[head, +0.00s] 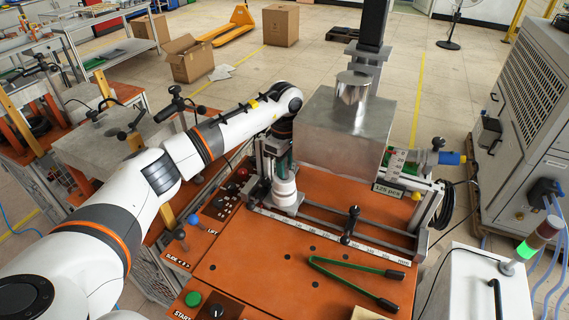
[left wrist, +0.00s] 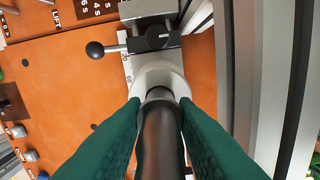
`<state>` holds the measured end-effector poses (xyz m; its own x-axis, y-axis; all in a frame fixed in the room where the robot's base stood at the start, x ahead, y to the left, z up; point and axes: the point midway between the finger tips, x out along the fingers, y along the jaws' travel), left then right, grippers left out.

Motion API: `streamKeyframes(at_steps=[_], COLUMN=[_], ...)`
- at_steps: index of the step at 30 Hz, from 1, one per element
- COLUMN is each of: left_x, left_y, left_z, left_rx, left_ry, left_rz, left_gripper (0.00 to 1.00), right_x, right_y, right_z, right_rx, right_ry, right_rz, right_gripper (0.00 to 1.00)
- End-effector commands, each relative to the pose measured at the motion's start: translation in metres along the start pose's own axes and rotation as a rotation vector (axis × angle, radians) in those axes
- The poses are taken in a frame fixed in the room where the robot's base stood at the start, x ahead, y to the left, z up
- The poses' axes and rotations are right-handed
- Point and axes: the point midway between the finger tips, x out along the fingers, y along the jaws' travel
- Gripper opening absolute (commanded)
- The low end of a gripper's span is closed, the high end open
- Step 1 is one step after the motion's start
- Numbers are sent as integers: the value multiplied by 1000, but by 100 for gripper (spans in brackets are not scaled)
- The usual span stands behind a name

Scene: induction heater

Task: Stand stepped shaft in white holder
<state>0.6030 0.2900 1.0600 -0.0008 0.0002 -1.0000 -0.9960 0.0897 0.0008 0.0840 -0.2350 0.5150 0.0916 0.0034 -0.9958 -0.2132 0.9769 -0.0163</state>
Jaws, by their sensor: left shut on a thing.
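I cannot tell how deep the end sits. In the head view my left gripper (head: 284,163) points down just above the white holder (head: 285,190); the shaft is mostly hidden there. My right gripper is out of view.
A large metal box (head: 345,130) stands right behind my left gripper. A black-knobbed clamp (left wrist: 140,44) is beside the holder. Green-handled tongs (head: 355,280) lie on the orange table (head: 250,265). Lever knobs and buttons line the table's left side.

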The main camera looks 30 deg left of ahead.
Motion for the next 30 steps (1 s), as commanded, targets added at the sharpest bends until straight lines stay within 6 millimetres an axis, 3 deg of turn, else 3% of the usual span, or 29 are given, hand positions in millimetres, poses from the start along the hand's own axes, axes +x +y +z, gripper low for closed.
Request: streamKeyframes(at_steps=[22,23,24,27,30], left_x=[20,20,19,20,21], left_y=[0,0,0,1,1], left_z=[0,0,0,0,0], left_rx=[-1,-1,0,0,0], left_ry=[0,0,0,0,0], left_rz=[-1,-1,0,3,6], left_gripper=[0,28,34,50,51], right_x=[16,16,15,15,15], right_y=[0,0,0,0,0], right_z=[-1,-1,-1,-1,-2], right_rx=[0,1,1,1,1], right_ry=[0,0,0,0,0], right_rz=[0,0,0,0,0], right_gripper=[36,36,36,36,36])
